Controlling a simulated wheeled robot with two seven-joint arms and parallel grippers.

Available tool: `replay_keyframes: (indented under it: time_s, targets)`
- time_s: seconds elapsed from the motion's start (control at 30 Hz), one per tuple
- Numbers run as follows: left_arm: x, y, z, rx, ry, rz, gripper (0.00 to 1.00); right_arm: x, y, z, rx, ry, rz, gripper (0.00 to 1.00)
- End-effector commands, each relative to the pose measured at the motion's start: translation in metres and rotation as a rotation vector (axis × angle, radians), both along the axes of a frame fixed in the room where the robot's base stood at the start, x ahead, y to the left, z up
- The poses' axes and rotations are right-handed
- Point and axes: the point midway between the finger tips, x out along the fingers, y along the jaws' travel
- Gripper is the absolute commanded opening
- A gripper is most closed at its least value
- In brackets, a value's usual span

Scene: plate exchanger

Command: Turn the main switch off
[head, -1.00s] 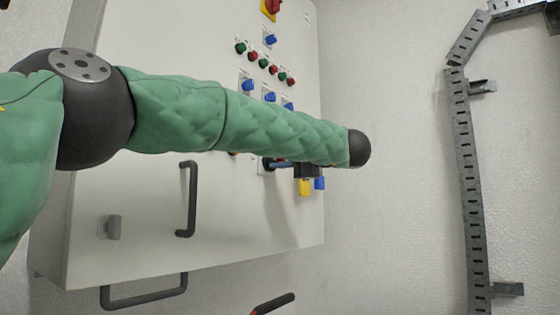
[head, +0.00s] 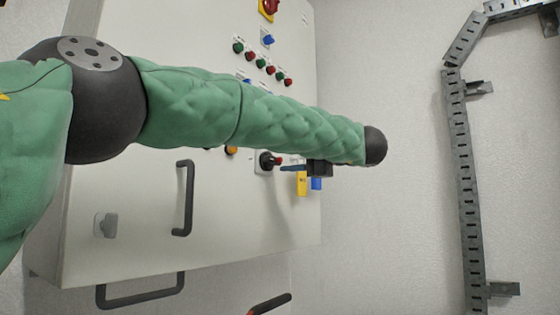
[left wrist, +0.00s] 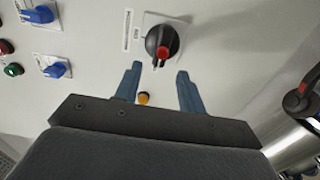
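A black rotary switch with a red mark (head: 268,160) sits on the light grey cabinet front, below the left forearm in the head view. It also shows in the left wrist view (left wrist: 161,42), with a small label beside it; its black grip with the red mark points toward the lower picture edge. I cannot read the label. A red and yellow rotary switch (head: 269,8) is at the top of the cabinet. My left gripper (left wrist: 158,70) is open and empty, its two blue fingertips apart, just short of the black switch. My right gripper is not seen.
The grey cabinet (head: 130,215) carries blue selector switches (left wrist: 40,14), several red and green buttons, an orange lamp or button (left wrist: 144,98) and a dark bar handle (head: 185,198). A metal cable rail (head: 466,180) runs along the wall at right. Wall between is bare.

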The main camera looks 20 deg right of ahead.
Motion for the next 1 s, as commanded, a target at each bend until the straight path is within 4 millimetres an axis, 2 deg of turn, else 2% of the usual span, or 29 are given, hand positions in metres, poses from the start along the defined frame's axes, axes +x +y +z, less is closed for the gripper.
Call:
replay_keyframes:
  time_s: [0.1,0.27,0.8,0.9,1.0]
  targets:
    - [-0.015,-0.012,0.0,0.001,-0.001,-0.002,0.4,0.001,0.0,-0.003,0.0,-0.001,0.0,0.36]
    - [-0.026,-0.021,0.0,0.0,0.0,0.0,0.4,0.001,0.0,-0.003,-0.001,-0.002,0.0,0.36]
    - [-0.027,-0.022,-0.001,0.0,0.004,-0.002,0.4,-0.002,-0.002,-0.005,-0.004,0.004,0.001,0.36]
    - [-0.021,-0.027,-0.012,0.001,0.033,-0.021,0.4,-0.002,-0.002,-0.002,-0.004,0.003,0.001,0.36]
    - [-0.009,-0.039,-0.04,-0.001,0.107,-0.07,0.4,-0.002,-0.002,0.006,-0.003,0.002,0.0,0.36]
